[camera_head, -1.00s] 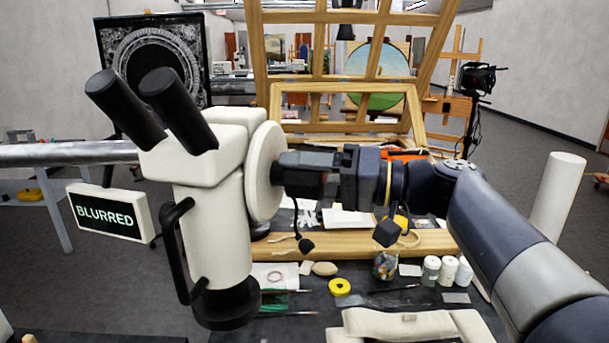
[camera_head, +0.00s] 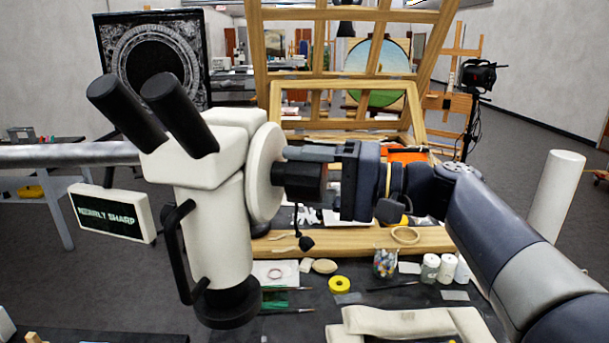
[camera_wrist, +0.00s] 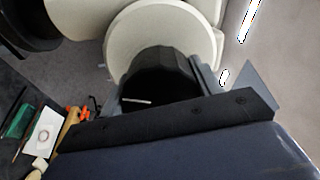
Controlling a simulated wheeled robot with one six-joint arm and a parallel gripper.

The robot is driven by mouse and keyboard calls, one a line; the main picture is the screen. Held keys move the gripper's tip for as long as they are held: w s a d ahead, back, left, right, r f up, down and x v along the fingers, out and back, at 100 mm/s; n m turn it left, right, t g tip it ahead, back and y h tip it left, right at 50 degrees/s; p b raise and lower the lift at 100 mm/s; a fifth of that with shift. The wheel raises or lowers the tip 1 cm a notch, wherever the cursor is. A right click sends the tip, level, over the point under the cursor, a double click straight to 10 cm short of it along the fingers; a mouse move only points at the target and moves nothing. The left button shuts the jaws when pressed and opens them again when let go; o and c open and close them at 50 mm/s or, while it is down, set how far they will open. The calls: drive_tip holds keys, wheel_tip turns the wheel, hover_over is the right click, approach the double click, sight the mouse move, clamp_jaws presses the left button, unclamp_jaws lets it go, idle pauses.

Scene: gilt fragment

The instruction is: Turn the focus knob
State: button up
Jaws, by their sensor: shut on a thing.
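The microscope (camera_head: 219,240) is a white body with two black eyepieces, hung from a grey bar. A black focus knob (camera_head: 302,181) sticks out from the white disc (camera_head: 265,174) on its right side. My gripper (camera_head: 306,170) reaches in from the right and is shut on the knob. In the wrist view the dark faceted knob (camera_wrist: 158,78) sits between the fingers, in front of the white disc, with a pale line on its end. A small display (camera_head: 112,213) at the left reads "NEARLY SHARP".
A wooden easel frame (camera_head: 345,240) stands behind my arm. The table below holds white bottles (camera_head: 446,268), a yellow tape roll (camera_head: 339,284), a jar and thin tools. A white padded piece (camera_head: 410,322) lies at the front.

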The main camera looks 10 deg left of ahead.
drive_tip(key=o, duration=1)
drive_tip(key=d+b, duration=0.2)
drive_tip(key=d, duration=0.9)
drive_tip(key=shift+s+f+b, duration=0.1)
drive_tip(key=shift+s+b, duration=0.05)
drive_tip(key=shift+b, duration=0.2)
drive_tip(key=shift+a, duration=0.1)
idle(0.9)
